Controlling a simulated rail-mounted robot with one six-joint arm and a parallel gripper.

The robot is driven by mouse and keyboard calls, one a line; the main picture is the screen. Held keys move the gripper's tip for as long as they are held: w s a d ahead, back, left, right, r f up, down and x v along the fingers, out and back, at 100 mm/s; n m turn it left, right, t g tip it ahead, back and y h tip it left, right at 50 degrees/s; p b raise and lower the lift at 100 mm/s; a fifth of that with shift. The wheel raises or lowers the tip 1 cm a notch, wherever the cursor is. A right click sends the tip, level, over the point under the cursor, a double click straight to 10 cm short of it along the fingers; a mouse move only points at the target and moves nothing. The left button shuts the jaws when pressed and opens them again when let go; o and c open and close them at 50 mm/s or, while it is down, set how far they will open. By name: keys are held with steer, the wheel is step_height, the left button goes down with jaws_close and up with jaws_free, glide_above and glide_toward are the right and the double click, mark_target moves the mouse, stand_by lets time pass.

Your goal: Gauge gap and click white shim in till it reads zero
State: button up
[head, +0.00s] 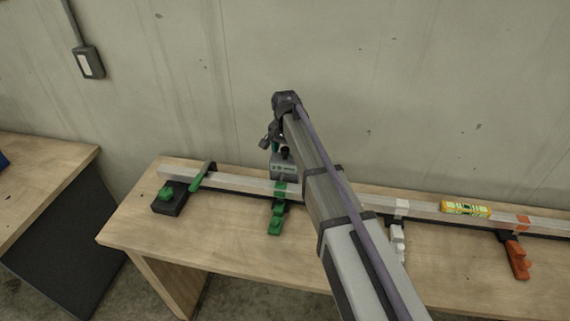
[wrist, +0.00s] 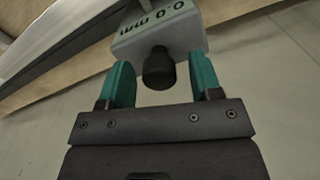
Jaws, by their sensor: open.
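A grey gauge (head: 284,168) sits at the aluminium rail (head: 240,183), near the green marking. In the wrist view the gauge (wrist: 185,35) reads 0.0 mm and has a black knob (wrist: 159,70). My gripper (wrist: 162,80) is open, with one teal finger on each side of the knob; I see a gap to both fingers. In the head view my gripper (head: 273,147) is at the gauge, partly hidden by my arm. White stepped shim pieces (head: 398,240) are below a white band (head: 401,207) on the rail, partly behind my arm.
Green stepped pieces (head: 277,217) and orange ones (head: 517,258) stand at the rail's front. A yellow level (head: 465,208) lies on the rail. A black block with a green piece (head: 168,201) is at the left. The bench front (head: 235,255) is clear.

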steer(key=shift+f, duration=0.65)
steer(key=shift+r, duration=0.2)
jaws_close()
